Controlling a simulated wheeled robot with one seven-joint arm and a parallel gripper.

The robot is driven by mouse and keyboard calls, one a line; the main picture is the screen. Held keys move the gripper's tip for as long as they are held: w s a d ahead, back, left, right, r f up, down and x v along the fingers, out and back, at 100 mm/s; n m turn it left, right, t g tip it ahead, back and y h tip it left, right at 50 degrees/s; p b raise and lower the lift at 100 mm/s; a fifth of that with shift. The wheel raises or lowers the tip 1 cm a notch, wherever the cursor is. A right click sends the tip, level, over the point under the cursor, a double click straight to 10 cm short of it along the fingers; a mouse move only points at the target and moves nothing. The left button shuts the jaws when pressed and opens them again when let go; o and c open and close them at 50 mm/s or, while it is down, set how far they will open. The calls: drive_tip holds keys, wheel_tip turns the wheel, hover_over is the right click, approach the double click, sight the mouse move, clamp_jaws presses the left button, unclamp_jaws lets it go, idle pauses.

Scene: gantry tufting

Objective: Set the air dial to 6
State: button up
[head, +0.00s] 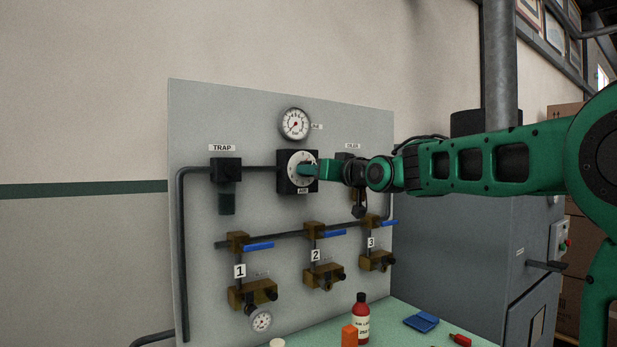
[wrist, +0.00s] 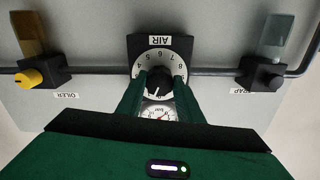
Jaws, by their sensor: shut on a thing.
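The air dial (head: 295,168) is a black block with a pale round numbered face on the grey panel, above an AIR label (head: 303,191). In the wrist view the dial face (wrist: 150,68) appears upside down, with digits around a black centre knob (wrist: 159,80). My gripper (head: 316,170) reaches it from the right. In the wrist view its two green fingers (wrist: 158,97) are shut on the knob, one on each side. The knob's pointer is too small to read for certain, and the lower part of the knob is close against the fingers.
A pressure gauge (head: 295,124) sits above the dial. The TRAP unit (head: 226,171) is to the left, and the OILER (wrist: 35,75) is partly behind my arm in the head view. Blue-handled valves (head: 259,246) are below. A red bottle (head: 361,305) stands on the bench.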

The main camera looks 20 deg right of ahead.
drive_tip(key=shift+m, duration=15.8)
drive_tip(key=o, duration=1.1)
drive_tip(key=shift+c, duration=0.2)
drive_tip(key=shift+r, duration=0.1)
